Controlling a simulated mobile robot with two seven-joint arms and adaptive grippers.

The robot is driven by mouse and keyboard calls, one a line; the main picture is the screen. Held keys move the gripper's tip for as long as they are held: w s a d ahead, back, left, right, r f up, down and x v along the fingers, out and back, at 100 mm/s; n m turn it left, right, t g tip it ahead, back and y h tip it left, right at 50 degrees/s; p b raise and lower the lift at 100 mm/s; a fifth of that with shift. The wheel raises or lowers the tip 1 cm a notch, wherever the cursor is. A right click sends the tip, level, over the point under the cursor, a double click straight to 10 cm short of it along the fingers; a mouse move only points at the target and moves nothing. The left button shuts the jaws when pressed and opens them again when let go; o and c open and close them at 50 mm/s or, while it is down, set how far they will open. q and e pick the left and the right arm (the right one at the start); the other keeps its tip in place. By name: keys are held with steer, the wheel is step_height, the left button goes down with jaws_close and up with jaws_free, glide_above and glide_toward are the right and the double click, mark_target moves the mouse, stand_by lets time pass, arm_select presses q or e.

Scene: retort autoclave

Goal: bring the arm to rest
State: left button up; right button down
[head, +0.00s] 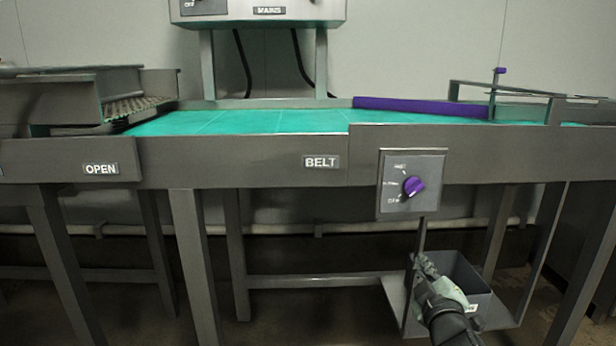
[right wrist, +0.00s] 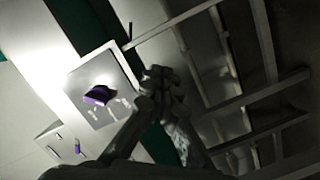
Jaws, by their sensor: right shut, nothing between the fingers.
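My right gripper (head: 424,268) is in the lower right of the head view, below the belt switch box and in front of a dark bin. Its fingers are closed together with nothing between them; the right wrist view shows the fingertips (right wrist: 162,82) meeting. The switch box (head: 411,205) has a purple knob (head: 413,186), which the gripper does not touch. The same knob shows in the right wrist view (right wrist: 98,95), left of the fingers. My left gripper is in neither view.
A conveyor with a green belt (head: 235,122) runs across the head view, with a purple bar (head: 420,106) along its far side. A dark bin (head: 462,275) sits on a low shelf between the frame legs, close behind my right gripper. A grey cabinet (head: 255,12) stands behind the belt.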

steer(key=s+d+f+m+g, duration=0.2)
steer(key=s+f+g, duration=0.2)
steer(key=s+f, duration=0.5)
steer(key=s+d+f+m+g, duration=0.1)
steer(key=s+f+m+g, duration=0.15)
steer(key=s+f, duration=0.7)
steer(key=s+f+m+g, duration=0.2)
steer(key=s+f+g, duration=0.5)
steer(key=s+f, duration=0.9)
steer(key=shift+s+a+f+m+y, duration=0.25)
steer(key=shift+s+a+m+y, duration=0.1)
steer(key=shift+s, duration=0.3)
steer(key=shift+g, duration=0.25)
